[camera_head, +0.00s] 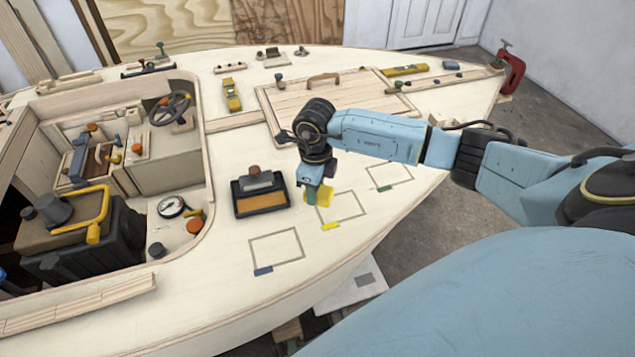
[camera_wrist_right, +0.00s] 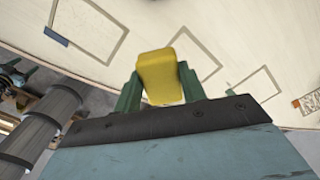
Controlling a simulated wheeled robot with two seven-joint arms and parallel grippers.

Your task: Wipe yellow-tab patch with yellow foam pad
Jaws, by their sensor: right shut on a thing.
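My right gripper (camera_head: 317,196) is shut on the yellow foam pad (camera_head: 325,196), which also shows between its green fingers in the right wrist view (camera_wrist_right: 160,75). The pad is at the left part of the yellow-tab patch (camera_head: 362,211), a drawn outline on the pale deck with a yellow tab (camera_head: 330,226) at its near side. I cannot tell whether the pad touches the deck. My left gripper is not in view.
The blue-tab patch (camera_head: 276,248) lies nearer, the green-tab patch (camera_head: 390,176) farther right. A black tray (camera_head: 238,207) with an orange strip and a handled block stands left of the gripper. The deck edge curves close on the right. A cockpit opening lies at left.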

